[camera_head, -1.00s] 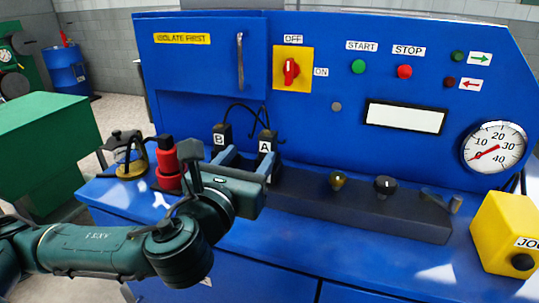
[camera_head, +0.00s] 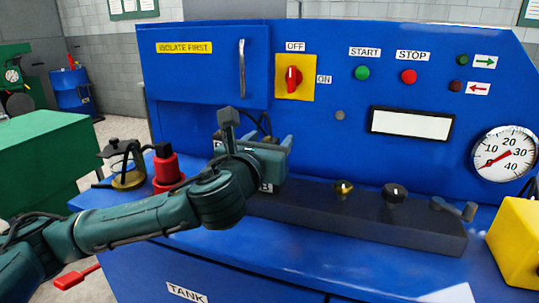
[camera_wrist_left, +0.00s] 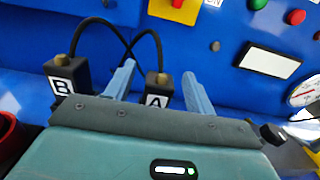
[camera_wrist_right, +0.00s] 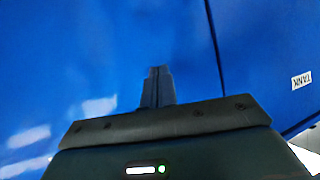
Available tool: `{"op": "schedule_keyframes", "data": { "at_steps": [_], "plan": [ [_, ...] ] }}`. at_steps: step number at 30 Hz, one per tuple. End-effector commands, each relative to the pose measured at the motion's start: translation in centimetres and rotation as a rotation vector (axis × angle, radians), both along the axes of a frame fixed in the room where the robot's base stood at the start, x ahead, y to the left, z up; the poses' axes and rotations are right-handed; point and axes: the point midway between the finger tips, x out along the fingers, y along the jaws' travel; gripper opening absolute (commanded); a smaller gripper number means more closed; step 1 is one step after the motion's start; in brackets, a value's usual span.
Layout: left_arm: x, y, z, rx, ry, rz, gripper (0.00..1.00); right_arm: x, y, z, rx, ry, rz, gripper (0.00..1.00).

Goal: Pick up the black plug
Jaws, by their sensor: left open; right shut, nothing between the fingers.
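The black plug (camera_head: 394,194) stands upright on the dark bar (camera_head: 350,222) along the front of the blue machine, right of a brass-topped plug (camera_head: 343,187). My left gripper (camera_head: 288,143) is open and empty, left of the black plug and apart from it. In the left wrist view, the block marked A (camera_wrist_left: 157,92) shows between the spread fingers of my left gripper (camera_wrist_left: 160,82), and the block marked B (camera_wrist_left: 70,78) is to their left. My right gripper (camera_wrist_right: 157,72) is shut and empty, in front of blue panels. It is not in the head view.
A small lever (camera_head: 455,210) is at the bar's right end. A yellow box (camera_head: 517,245) stands at the far right. The blue ledge before the bar is clear.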

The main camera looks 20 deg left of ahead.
Motion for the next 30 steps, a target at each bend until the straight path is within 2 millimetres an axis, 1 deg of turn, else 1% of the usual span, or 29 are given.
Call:
{"op": "schedule_keyframes", "data": {
  "at_steps": [1,5,8,13,30],
  "plan": [
    [0.8,0.0,0.1,0.000,0.000,0.002,0.55,0.0,-0.2,0.0,-0.003,0.004,-0.004,0.00],
    [2.2,-0.1,0.1,0.000,-0.001,0.001,0.55,0.0,-0.4,-0.2,-0.004,0.011,-0.013,0.00],
    [2.5,-0.1,0.0,0.000,-0.001,0.000,0.55,0.1,-0.3,-0.1,-0.001,0.010,-0.016,0.00],
    [2.5,-0.1,0.0,0.000,-0.001,0.000,0.55,0.2,-0.2,-0.1,0.003,0.008,-0.019,0.00],
    [2.4,-0.1,0.0,0.000,-0.001,0.000,0.08,0.2,0.0,0.1,0.004,0.005,-0.011,0.00]
  ]
}}
